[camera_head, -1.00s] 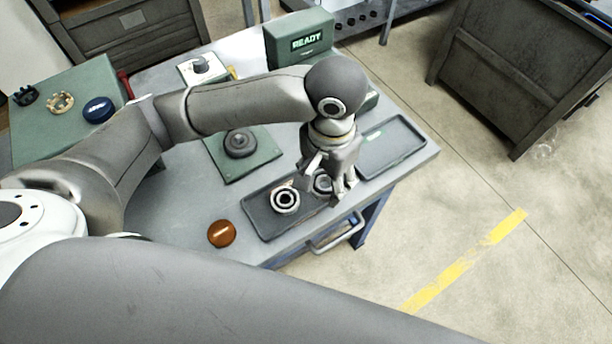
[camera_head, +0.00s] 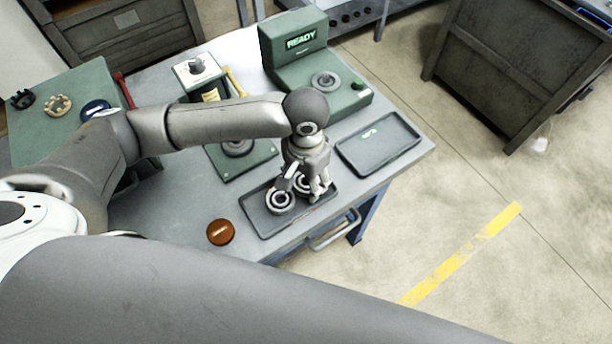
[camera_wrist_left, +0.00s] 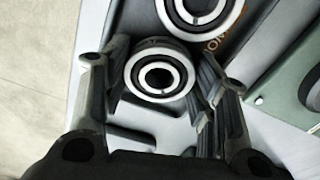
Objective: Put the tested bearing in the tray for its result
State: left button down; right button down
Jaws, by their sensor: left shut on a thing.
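My left gripper (camera_head: 310,190) points down over the near dark tray (camera_head: 262,222) and is shut on a steel ring bearing (camera_head: 301,184). In the left wrist view the held bearing (camera_wrist_left: 160,75) sits between the two fingers. A second bearing (camera_head: 280,202) lies in the same tray, just left of the held one; it also shows at the top of the left wrist view (camera_wrist_left: 200,10). I cannot tell whether the held bearing touches the tray floor. Another tray (camera_head: 380,146) with a green label is empty to the right. My right gripper is out of view.
A green tester (camera_head: 290,65) with a READY display stands at the back, its round seat (camera_head: 325,81) empty. A green plate with a dark round fixture (camera_head: 238,147) lies behind the near tray. An orange-brown disc (camera_head: 221,232) lies left of it. A side table (camera_head: 60,135) holds small parts.

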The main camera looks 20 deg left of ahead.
pick_arm(q)
jog(key=c, duration=0.9)
grip_release()
jog(key=o, duration=0.3)
jog(key=shift+s+r, duration=0.1)
jog(key=shift+o, duration=0.2)
notch_tip(320, 180, up, 12)
jog(key=shift+b, duration=0.4)
